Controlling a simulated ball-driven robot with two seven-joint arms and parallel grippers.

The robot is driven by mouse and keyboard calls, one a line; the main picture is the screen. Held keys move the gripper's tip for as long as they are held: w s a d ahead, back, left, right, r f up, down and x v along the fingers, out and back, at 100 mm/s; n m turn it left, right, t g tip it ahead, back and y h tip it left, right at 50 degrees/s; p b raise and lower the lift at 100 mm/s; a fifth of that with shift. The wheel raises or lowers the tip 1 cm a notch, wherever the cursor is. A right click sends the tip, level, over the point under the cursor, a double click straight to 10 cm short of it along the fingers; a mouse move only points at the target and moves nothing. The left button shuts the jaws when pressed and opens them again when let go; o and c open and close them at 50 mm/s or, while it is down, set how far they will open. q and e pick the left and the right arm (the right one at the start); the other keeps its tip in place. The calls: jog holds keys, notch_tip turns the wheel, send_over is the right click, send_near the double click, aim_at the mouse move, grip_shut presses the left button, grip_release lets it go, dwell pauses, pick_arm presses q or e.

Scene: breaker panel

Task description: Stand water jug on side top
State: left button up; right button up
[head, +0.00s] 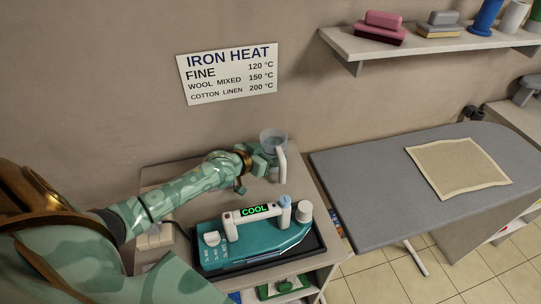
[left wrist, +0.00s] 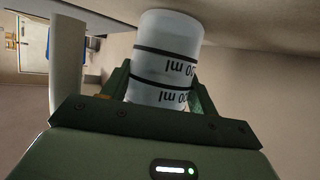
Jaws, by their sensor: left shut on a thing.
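The water jug (head: 272,138) is a clear cup with a white handle (head: 280,166), at the back right of the small side cabinet. My left gripper (head: 262,158) is shut on it from the left. In the left wrist view the jug (left wrist: 168,50) sits between the fingers of my left gripper (left wrist: 165,92), with black lines and ml marks. Its handle shows there at the left. The side top (head: 300,188) is the cabinet's light surface below the jug. I cannot tell whether the jug's base touches it. My right gripper is not in view.
A teal iron (head: 258,232) with a lit COOL display stands on a dark tray on the same top, in front of the jug. A grey ironing board (head: 370,190) with a beige cloth (head: 458,167) lies to the right. A wall shelf (head: 400,42) holds several items.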

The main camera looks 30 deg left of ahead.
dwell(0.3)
pick_arm(q)
jog(key=o, duration=1.3)
jog(key=shift+f, duration=0.1)
jog(key=shift+c, duration=0.2)
jog(key=shift+s+r, duration=0.25)
jog(key=shift+r, duration=0.05)
jog(key=p+v, duration=0.3)
jog(key=v, duration=0.8)
jog(key=shift+s, duration=0.2)
